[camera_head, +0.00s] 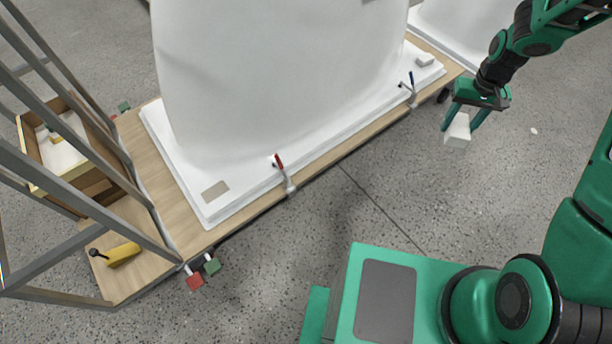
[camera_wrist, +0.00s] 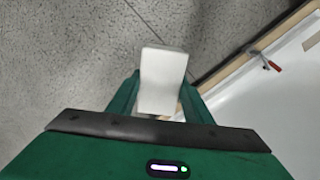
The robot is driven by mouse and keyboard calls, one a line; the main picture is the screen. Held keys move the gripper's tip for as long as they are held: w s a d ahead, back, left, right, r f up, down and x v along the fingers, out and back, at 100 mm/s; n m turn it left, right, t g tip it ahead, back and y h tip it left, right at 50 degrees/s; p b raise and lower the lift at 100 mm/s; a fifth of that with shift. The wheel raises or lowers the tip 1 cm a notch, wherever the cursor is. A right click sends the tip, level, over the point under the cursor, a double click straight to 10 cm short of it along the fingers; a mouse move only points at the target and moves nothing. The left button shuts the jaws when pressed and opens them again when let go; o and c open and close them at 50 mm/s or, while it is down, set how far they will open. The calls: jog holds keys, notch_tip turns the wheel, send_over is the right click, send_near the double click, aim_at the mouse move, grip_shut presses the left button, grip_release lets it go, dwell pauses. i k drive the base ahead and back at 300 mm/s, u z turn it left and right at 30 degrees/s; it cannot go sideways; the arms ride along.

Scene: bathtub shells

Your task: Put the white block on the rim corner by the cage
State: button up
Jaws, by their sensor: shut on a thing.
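My gripper (camera_head: 468,118) is shut on a white block (camera_head: 457,131) and holds it in the air over the grey floor, to the right of the wooden board. The block (camera_wrist: 162,80) also shows in the wrist view, between the two green fingers (camera_wrist: 160,100). The white bathtub shell (camera_head: 280,70) stands on the board, and its flat rim (camera_head: 270,174) runs around its base. A metal-barred cage (camera_head: 80,130) stands at the left end of the board. The rim corner nearest the cage bars is at the lower left, by a beige patch (camera_head: 216,191). Another white block (camera_head: 425,60) lies on the rim's far right end.
A red-handled clamp (camera_head: 285,172) and a blue-handled clamp (camera_head: 409,88) grip the board's front edge. A wooden box (camera_head: 50,145) is behind the bars. Open floor lies in front of the board.

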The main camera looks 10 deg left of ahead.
aim_at(215, 191)
jog(key=i, duration=0.1)
jog(key=u, duration=1.75)
jog(key=i, duration=1)
jog(key=z, duration=0.15)
jog(key=k, duration=0.8)
jog(key=u, duration=0.2)
jog(key=i, duration=0.45)
